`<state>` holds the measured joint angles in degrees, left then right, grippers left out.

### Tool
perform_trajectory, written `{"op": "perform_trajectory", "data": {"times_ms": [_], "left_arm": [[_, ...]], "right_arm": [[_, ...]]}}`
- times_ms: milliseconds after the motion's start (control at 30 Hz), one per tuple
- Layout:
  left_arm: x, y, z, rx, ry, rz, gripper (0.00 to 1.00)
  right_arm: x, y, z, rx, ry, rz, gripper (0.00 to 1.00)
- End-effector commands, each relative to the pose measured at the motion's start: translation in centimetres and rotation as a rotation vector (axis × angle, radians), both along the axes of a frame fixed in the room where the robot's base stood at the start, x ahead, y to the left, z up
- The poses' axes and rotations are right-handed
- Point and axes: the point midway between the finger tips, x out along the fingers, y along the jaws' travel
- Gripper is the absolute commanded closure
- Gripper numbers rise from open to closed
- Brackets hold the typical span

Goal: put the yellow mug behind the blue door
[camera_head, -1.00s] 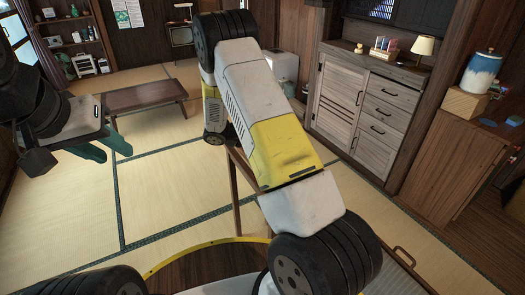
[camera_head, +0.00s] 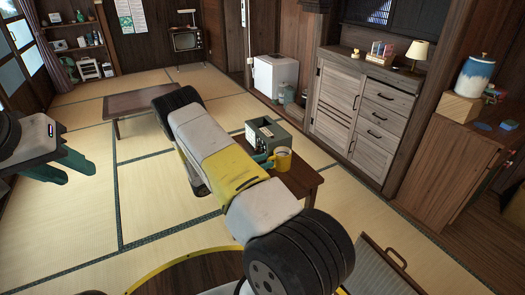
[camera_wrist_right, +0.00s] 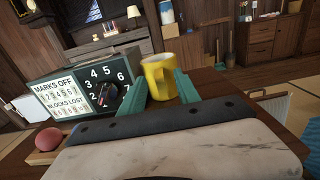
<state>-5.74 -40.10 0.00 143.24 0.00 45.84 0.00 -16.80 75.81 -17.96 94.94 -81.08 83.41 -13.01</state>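The yellow mug (camera_head: 284,156) stands upright on a small brown wooden table (camera_head: 300,182), beside a grey-green box with a dial (camera_head: 268,133). In the right wrist view the mug (camera_wrist_right: 160,73) shows just ahead, between the green fingers of my right gripper (camera_wrist_right: 164,84). Those fingers are apart, one on each side of it; I cannot tell whether they touch it. In the head view my right arm mostly hides this gripper (camera_head: 267,161). My left gripper (camera_head: 76,169) hangs at the left, empty, its fingers apart. I cannot make out a blue door.
The dial box (camera_wrist_right: 104,88) and a pink ball (camera_wrist_right: 49,139) are close left of the right gripper. A grey wooden cabinet (camera_head: 336,105) with drawers stands behind. A low table (camera_head: 139,100) is at the back left. Open tatami lies between.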

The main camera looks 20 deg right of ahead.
Motion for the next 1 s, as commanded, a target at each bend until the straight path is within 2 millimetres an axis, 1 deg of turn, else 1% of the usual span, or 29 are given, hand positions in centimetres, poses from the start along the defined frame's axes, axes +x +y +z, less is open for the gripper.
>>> {"op": "perform_trajectory", "data": {"times_ms": [33, 100, 200, 467, 500, 567, 600, 667, 1000], "left_arm": [[0.0, 0.0, 0.0, 0.000, 0.000, 0.000, 0.64], [0.0, 0.0, 0.0, 0.000, 0.000, 0.000, 0.64], [0.0, 0.0, 0.0, 0.000, 0.000, 0.000, 0.64], [0.0, 0.0, 0.0, 0.000, 0.000, 0.000, 0.64], [0.0, 0.0, 0.0, 0.000, 0.000, 0.000, 0.64], [0.0, 0.0, 0.0, 0.000, 0.000, 0.000, 0.64], [0.0, 0.0, 0.0, 0.000, 0.000, 0.000, 0.64], [0.0, 0.0, 0.0, 0.000, 0.000, 0.000, 0.64], [0.0, 0.0, 0.0, 0.000, 0.000, 0.000, 0.64]], "right_arm": [[0.1, -0.9, 0.0, 0.001, -0.001, -0.004, 0.61], [0.2, -1.8, 0.0, 0.001, 0.000, -0.002, 0.61], [0.3, -2.6, 0.0, 0.002, -0.001, -0.002, 0.61], [0.3, -2.8, 0.0, 0.002, -0.001, 0.000, 0.61], [0.3, -2.8, 0.0, 0.002, -0.001, 0.000, 0.69], [0.3, -2.8, 0.0, 0.001, -0.001, 0.000, 0.81], [0.3, -2.8, 0.0, 0.001, -0.001, 0.000, 0.89], [0.3, -2.8, 0.0, 0.001, -0.001, 0.000, 1.00], [0.3, -2.8, 0.0, 0.002, -0.001, -0.001, 1.00]]}}
